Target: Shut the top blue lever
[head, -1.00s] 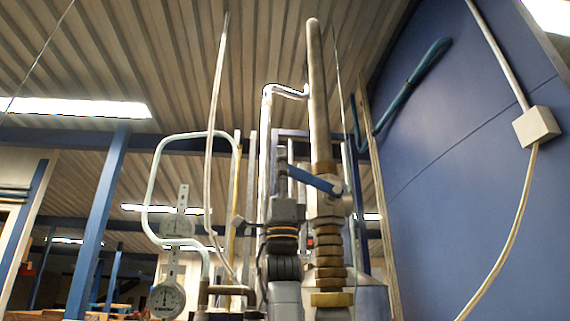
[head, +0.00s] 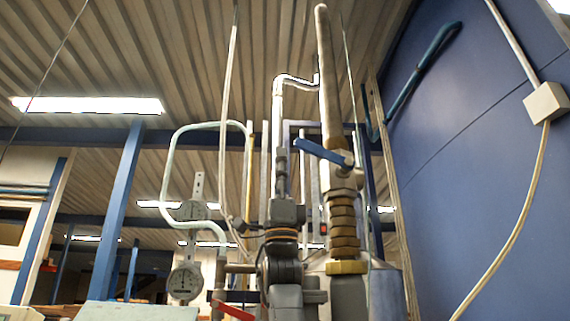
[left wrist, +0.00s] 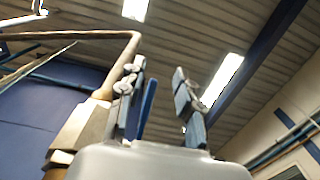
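The top blue lever (head: 322,152) sits on the valve of the tall brass and steel pipe, slanting up to the left from its pivot. My left gripper (head: 282,162) points upward just left of the lever's free end. In the left wrist view the fingers of my left gripper (left wrist: 158,100) stand apart with nothing gripped. The blue lever (left wrist: 147,108) shows there as a strip beside the left finger, within the gap as seen; whether it touches cannot be told. My right gripper is not in view.
The brass pipe (head: 326,75) rises right beside my left gripper. A dial gauge (head: 185,281) and a bent light pipe (head: 168,180) stand to the left. A red lever (head: 232,311) is low in the picture. A blue wall (head: 480,170) closes the right side.

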